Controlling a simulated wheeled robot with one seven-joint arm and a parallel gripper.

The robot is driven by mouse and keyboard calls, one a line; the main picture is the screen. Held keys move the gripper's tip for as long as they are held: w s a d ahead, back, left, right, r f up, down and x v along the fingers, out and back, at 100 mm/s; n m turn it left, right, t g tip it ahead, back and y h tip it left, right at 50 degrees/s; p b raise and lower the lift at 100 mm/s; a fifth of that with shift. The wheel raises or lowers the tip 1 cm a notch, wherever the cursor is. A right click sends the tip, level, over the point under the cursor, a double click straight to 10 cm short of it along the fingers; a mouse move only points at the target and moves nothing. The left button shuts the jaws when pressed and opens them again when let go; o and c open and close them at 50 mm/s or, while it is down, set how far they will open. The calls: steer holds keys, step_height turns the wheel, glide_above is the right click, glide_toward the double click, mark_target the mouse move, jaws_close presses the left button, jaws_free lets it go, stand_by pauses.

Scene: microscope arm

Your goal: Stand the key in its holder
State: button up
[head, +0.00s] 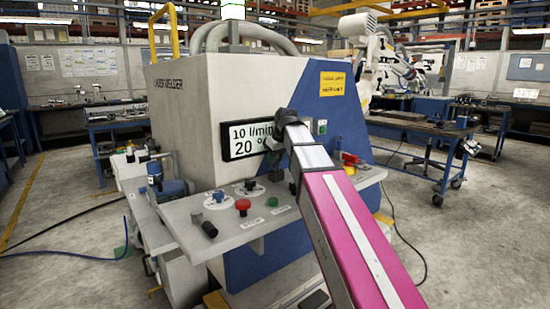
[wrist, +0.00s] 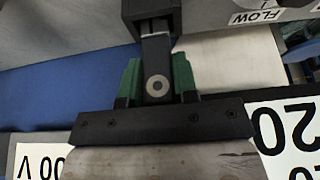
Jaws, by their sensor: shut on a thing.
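In the wrist view my gripper (wrist: 156,84) has its two green fingers closed on the sides of a dark grey key (wrist: 155,52), which carries a light ring mark. The key points up the picture and its far end meets a black block (wrist: 152,12). I cannot tell whether this block is the holder or part of the key, or whether the key end is inside it. In the head view my arm reaches to the front of the machine, by the display, and hides most of the gripper and the key.
The laser welder (head: 180,115) has a lit display (head: 248,137) close beside my wrist. Its grey control shelf (head: 180,215) carries a red button (head: 243,204), a black knob (head: 209,229) and blue knobs. Hoses and cables lie on the floor around it.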

steer(key=shift+f, duration=0.15)
steer(key=o, duration=1)
steer(key=v, duration=1)
steer(key=shift+r, duration=0.4)
